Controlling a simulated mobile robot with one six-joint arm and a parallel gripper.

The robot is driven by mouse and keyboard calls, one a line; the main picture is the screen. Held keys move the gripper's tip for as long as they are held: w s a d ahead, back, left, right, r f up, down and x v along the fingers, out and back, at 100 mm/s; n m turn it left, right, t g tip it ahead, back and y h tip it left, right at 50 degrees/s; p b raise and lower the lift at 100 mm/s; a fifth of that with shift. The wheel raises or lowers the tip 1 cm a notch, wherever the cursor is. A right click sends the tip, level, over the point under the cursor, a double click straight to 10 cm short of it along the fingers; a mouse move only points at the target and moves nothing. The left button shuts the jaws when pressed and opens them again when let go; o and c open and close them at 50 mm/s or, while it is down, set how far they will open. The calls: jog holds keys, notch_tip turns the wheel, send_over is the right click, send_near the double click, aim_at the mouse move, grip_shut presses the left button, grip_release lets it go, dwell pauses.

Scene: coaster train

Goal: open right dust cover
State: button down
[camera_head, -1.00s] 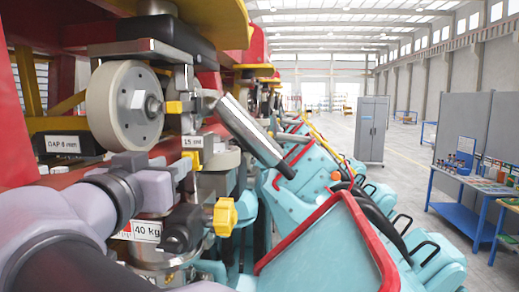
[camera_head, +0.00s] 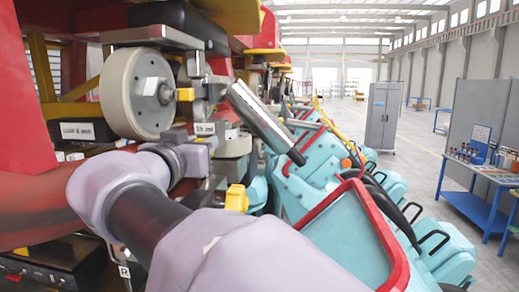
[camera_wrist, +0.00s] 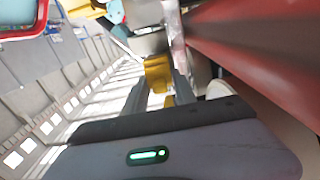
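No part in view can be told for certain as the right dust cover. In the wrist view my gripper (camera_wrist: 160,84) has its two fingers apart, with a yellow block (camera_wrist: 158,72) between or just beyond the tips; contact is not clear. A yellow knob (camera_head: 236,198) is lower right, behind my arm.
A tilted grey cylinder (camera_head: 262,122) and red frame parts stand close around my wrist. Turquoise coaster cars with red rims (camera_head: 345,240) fill the right side. A grey cabinet (camera_head: 382,115) and a blue workbench (camera_head: 470,208) stand beyond open floor.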

jog(key=shift+s+f+b, duration=0.1)
jog(key=shift+f+b, duration=0.4)
jog(key=shift+b, duration=0.3)
jog(key=shift+s+f+b, duration=0.2)
jog(key=shift+b, duration=0.15)
jog(key=shift+s+f+b, duration=0.25)
jog(key=shift+f+b, duration=0.3)
jog(key=shift+b, duration=0.55)
jog(key=shift+s+a+f+b, duration=0.15)
jog(key=shift+f+b, duration=0.5)
jog(key=shift+b, duration=0.45)
jog(key=shift+r, duration=0.1)
